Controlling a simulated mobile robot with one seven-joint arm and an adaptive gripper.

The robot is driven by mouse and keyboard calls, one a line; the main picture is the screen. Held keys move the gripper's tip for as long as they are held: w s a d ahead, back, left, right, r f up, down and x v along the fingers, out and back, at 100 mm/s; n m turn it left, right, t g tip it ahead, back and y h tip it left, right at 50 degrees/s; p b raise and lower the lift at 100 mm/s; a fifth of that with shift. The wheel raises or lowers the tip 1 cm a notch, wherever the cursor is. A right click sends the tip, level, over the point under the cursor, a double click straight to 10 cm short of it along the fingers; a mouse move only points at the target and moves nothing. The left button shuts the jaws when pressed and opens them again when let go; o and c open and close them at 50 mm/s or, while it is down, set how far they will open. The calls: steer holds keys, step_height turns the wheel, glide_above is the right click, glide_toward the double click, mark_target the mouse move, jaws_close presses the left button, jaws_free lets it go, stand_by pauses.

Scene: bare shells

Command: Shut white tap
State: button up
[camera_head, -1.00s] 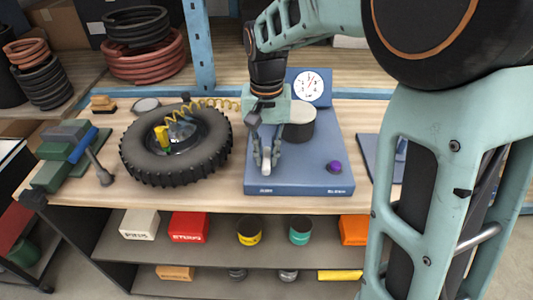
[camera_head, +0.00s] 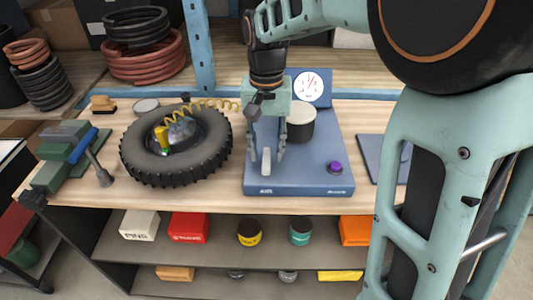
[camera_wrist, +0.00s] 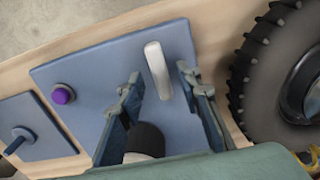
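The white tap (camera_head: 266,163) is a short white lever on the front left part of a blue panel (camera_head: 300,178). It also shows in the wrist view (camera_wrist: 157,68), slightly slanted over the panel. My gripper (camera_head: 267,152) is open above the panel, with one finger on each side of the tap. In the wrist view my gripper's fingertips (camera_wrist: 160,80) stand apart with visible gaps to the lever, so it is not gripped. The tap's base is hard to make out.
A purple button (camera_head: 334,167) is on the panel's right. A black cylinder with a pale top (camera_head: 301,121) and a dial (camera_head: 308,89) stand behind. A tyre (camera_head: 145,165) with a yellow coiled hose lies left; another blue plate (camera_head: 375,158) lies right.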

mark_target(267, 157)
step_height(267, 157, up, 10)
steer(key=shift+r, duration=0.15)
stand_by(0.3)
